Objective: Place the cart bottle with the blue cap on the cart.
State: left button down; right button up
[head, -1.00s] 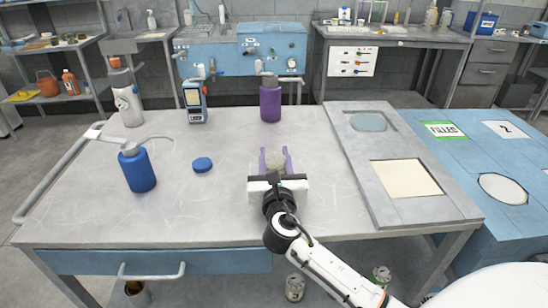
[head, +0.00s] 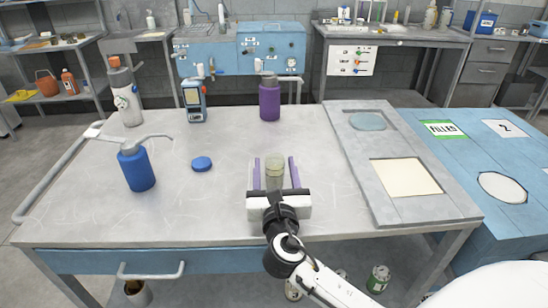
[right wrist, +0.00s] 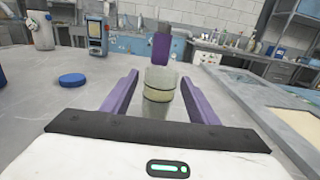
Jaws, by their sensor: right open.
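A clear jar-like bottle (head: 275,173) with a yellowish content stands upright on the table and shows no cap. It also appears in the right wrist view (right wrist: 158,95). My right gripper (head: 275,172) is open, its purple fingers on either side of the bottle with a gap to each. A blue round cap (head: 202,164) lies flat on the table to the left, and in the right wrist view (right wrist: 73,80). The blue cart-like surface (head: 480,170) at the right has a FILLED sign (head: 443,130) and a round pale spot (head: 503,188). My left gripper is not in view.
A blue pump bottle (head: 137,168) stands at the left. A purple bottle (head: 269,98), a blue-grey device (head: 194,100) and a white bottle (head: 126,95) stand toward the back. A grey board (head: 390,150) with two openings lies at the table's right. The front left table is clear.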

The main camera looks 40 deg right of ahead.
jog(key=v, duration=0.7)
